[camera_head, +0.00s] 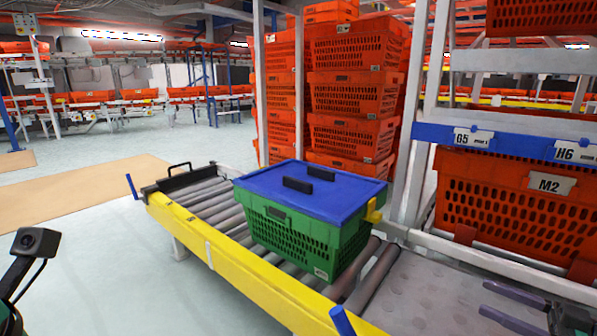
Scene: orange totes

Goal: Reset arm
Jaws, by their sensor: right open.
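My right gripper (500,304) is at the lower right edge, over the grey dimpled plate at the conveyor's end. Its two dark fingers point left and are apart, with nothing between them. At the lower left edge a dark part of my left arm with a small camera (36,242) shows. The left gripper's fingers are out of the picture. A green tote (300,240) with a blue lid (310,188) sits on the roller conveyor, left of my right gripper and apart from it.
The conveyor's yellow rail (228,268) runs diagonally across the front, with a blue post (342,321) at its near end. A rack (512,143) with orange totes (510,205) stands close on the right. Stacked orange totes (352,95) stand behind the conveyor. The left floor (110,240) is clear.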

